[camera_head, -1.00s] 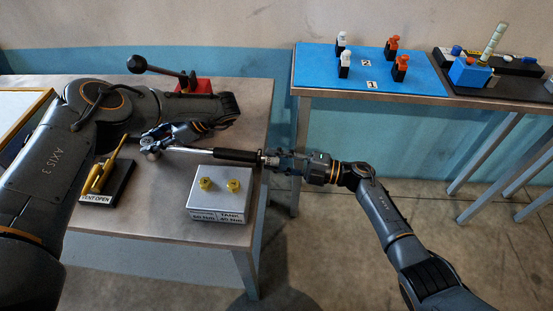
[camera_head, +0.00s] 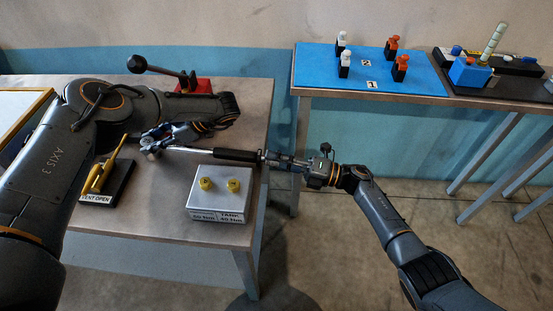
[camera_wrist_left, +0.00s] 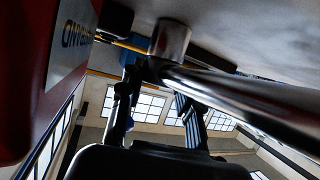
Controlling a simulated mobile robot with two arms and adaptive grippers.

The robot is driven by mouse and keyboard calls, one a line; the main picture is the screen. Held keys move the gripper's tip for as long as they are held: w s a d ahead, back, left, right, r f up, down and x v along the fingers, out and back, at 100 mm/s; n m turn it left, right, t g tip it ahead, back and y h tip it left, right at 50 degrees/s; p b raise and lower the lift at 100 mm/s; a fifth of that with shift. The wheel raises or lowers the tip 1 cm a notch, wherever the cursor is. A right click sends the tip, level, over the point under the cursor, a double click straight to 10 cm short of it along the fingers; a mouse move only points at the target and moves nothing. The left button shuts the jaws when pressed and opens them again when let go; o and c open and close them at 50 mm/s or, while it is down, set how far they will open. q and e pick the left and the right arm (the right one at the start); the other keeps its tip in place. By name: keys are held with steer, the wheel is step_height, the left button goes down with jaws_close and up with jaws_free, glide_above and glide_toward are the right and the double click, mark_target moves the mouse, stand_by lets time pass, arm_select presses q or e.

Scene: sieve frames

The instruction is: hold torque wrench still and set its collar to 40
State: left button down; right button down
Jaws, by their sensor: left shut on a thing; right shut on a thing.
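The torque wrench (camera_head: 190,150) lies lengthwise near the table's far right part, its silver shaft on the left and its black grip (camera_head: 236,155) to the right. My left gripper (camera_head: 154,143) is shut on the wrench at its head end. In the left wrist view the shaft (camera_wrist_left: 240,95) runs from the head toward the right, beside the fingers (camera_wrist_left: 155,95). My right gripper (camera_head: 276,159) is shut on the collar end of the wrench, just past the table's right edge. The fingers cover the collar, and its scale is too small to read.
A silver block (camera_head: 219,205) with two yellow knobs and a label stands just in front of the wrench. A yellow lever (camera_head: 100,177) on a black base marked "VENT OPEN" is at left. A red-based black lever (camera_head: 194,86) stands behind. A blue board (camera_head: 375,78) lies on another table.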

steer(key=shift+f, duration=0.1)
steer(key=c, duration=1)
jaws_free()
steer(key=d, duration=0.4)
steer(key=s+d+f, duration=0.1)
steer(key=d, duration=0.6)
steer(key=shift+s+d+f, duration=0.25)
steer(key=shift+d, duration=0.15)
arm_select(q)
steer(key=c, duration=0.8)
jaws_free()
steer(key=shift+c, duration=0.2)
